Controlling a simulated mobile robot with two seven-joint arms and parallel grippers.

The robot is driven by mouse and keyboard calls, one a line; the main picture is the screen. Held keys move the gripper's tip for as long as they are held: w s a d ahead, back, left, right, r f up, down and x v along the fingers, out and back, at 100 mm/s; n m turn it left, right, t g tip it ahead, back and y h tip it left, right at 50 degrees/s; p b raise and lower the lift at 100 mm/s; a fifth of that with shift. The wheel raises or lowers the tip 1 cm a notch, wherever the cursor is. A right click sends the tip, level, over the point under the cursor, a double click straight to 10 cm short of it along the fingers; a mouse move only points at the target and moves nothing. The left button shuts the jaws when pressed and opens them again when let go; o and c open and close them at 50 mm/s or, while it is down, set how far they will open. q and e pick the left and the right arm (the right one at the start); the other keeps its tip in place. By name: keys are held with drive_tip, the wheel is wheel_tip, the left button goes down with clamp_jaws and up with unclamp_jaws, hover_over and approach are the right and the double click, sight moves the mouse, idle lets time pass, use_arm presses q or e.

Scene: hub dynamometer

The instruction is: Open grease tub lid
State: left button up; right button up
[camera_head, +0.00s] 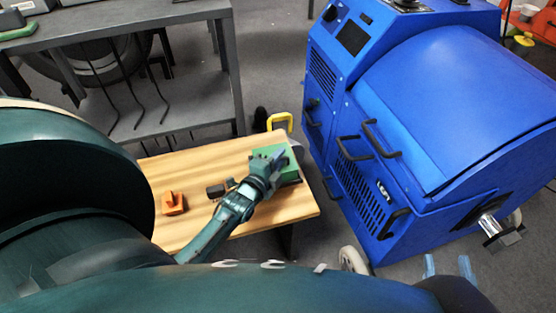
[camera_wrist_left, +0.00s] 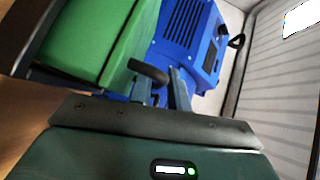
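A green box-shaped tub (camera_head: 288,176) stands at the right end of the wooden table; it is the likely grease tub. Its green side fills the upper left of the left wrist view (camera_wrist_left: 90,40), and its lid looks closed. A short black handle (camera_wrist_left: 147,70) sticks out at the tub's edge. My left gripper (camera_head: 277,157) is over the tub and hides part of its top. In the left wrist view its fingers (camera_wrist_left: 160,88) are apart beside the handle's end; contact cannot be told. My right gripper (camera_head: 448,266) is low at the right, fingers apart, away from the tub.
An orange block-like item (camera_head: 173,203) and a small dark item (camera_head: 215,190) lie on the wooden table (camera_head: 205,160). A large blue dynamometer machine (camera_head: 400,120) with black handles stands close to the right. A grey shelf bench (camera_head: 170,105) is behind. Grey floor lies between.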

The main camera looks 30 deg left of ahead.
use_arm(q)
drive_tip(key=shift+c, duration=0.6)
clamp_jaws()
